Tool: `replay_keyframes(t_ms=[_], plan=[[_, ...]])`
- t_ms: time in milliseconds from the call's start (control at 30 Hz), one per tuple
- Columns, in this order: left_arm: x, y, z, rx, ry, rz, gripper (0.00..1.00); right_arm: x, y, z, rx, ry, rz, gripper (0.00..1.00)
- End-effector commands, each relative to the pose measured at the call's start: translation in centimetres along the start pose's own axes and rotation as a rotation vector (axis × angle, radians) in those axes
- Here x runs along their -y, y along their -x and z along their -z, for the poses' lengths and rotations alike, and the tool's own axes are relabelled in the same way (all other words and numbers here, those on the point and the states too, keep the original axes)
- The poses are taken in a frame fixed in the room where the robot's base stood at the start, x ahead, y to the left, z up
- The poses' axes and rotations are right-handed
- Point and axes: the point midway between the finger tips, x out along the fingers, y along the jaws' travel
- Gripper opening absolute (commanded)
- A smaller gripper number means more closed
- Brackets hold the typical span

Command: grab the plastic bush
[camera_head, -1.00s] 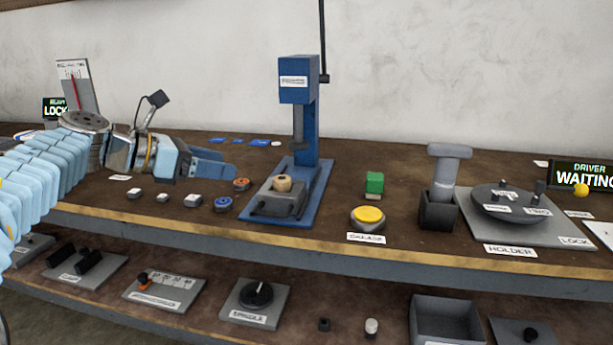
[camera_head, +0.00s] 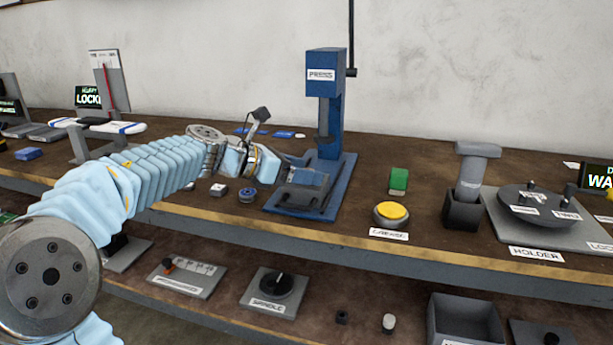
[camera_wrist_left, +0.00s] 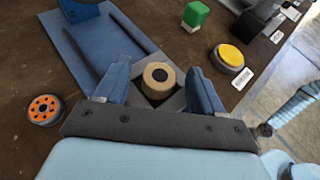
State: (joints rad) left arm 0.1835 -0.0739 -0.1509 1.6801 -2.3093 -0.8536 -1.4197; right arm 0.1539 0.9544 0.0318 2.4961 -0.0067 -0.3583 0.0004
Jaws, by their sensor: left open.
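The plastic bush (camera_wrist_left: 158,80) is a tan ring with a dark hole. In the left wrist view it sits in a grey block (camera_wrist_left: 174,102) on the blue press base. My left gripper (camera_wrist_left: 158,88) is open, with one blue finger on each side of the bush and visible gaps between. In the head view my left gripper (camera_head: 308,178) is over the block at the foot of the press (camera_head: 326,85) and hides the bush. My right gripper is not in view.
The blue press column stands just behind my left gripper. A yellow button (camera_head: 391,213) and a green block (camera_head: 398,181) are to the right. An orange-and-black round part (camera_wrist_left: 45,109) lies left in the wrist view. A grey holder (camera_head: 463,208) stands further right.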

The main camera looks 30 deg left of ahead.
Motion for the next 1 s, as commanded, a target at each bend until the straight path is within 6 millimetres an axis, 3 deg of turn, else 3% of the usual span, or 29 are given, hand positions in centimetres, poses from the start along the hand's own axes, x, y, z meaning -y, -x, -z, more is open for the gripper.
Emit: replay_keyframes(t_ms=[133,500,833,1000], plan=[[0.0,0.0,0.0,0.000,0.000,0.000,0.67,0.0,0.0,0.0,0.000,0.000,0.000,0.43],[0.0,0.1,0.0,0.000,0.000,0.000,0.10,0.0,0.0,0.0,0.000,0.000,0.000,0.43],[-0.1,0.2,-0.5,0.001,-0.001,-0.001,0.09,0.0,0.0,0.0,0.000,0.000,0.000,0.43],[0.0,1.1,-2.7,0.003,-0.004,-0.002,0.09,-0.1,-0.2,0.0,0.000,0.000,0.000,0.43]])
